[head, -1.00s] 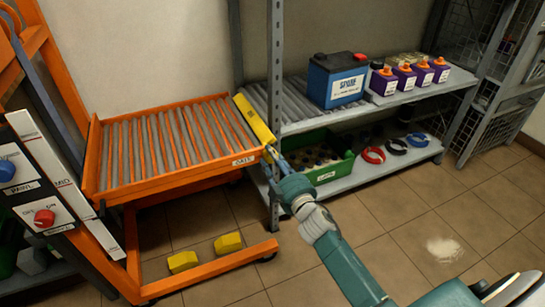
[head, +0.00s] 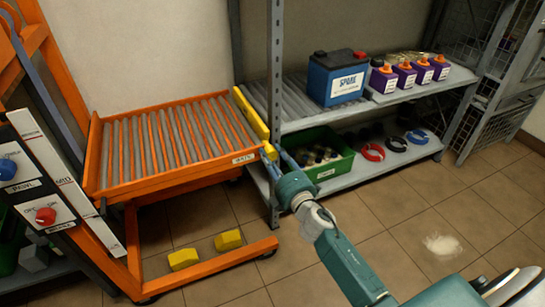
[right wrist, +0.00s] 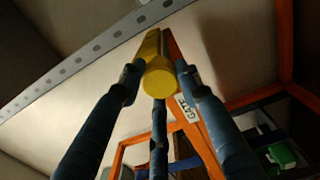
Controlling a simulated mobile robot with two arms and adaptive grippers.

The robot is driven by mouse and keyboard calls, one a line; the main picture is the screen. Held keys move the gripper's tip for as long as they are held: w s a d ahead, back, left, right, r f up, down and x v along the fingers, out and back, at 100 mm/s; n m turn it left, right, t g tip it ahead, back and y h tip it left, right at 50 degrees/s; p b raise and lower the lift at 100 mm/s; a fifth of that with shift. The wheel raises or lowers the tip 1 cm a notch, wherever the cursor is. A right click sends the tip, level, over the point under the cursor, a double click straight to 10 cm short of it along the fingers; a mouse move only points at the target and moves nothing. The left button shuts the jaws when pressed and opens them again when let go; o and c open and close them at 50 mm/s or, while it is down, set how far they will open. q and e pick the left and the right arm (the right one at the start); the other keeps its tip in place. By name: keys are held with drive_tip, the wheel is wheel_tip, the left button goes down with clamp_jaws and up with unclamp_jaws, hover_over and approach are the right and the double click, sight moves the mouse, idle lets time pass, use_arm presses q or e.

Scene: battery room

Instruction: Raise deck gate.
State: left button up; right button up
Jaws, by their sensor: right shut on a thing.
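The deck gate is a yellow bar (head: 250,112) along the right edge of the orange roller deck (head: 122,186), beside the shelf. My right gripper (head: 271,152) is at the gate's near end, by the deck's label. In the right wrist view the fingers of my right gripper (right wrist: 158,78) are around the round yellow end of the gate (right wrist: 159,80), shut on it. The gate stands along the deck's side, its upper edge a little above the rollers. My left gripper is not in view.
A grey shelf post (head: 275,60) stands close beside the gate. A blue battery (head: 337,78) and purple bottles (head: 405,75) stand on the shelf; a green crate (head: 335,172) is below. Yellow blocks (head: 184,259) lie by the orange frame's base. Floor is open at right.

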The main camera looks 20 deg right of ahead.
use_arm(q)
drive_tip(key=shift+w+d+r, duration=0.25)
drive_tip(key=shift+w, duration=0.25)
use_arm(e)
drive_tip(key=shift+a+n, duration=0.3)
drive_tip(key=shift+n, duration=0.7)
drive_tip(key=o, duration=1.2)
drive_tip(key=shift+a, duration=0.1)
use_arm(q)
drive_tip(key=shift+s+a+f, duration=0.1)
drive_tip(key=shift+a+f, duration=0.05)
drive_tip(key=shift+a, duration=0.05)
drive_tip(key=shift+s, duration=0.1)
use_arm(e)
drive_tip(key=shift+s, duration=0.15)
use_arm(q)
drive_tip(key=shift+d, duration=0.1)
use_arm(e)
drive_tip(key=s, duration=1.1)
drive_tip(key=shift+s, duration=0.35)
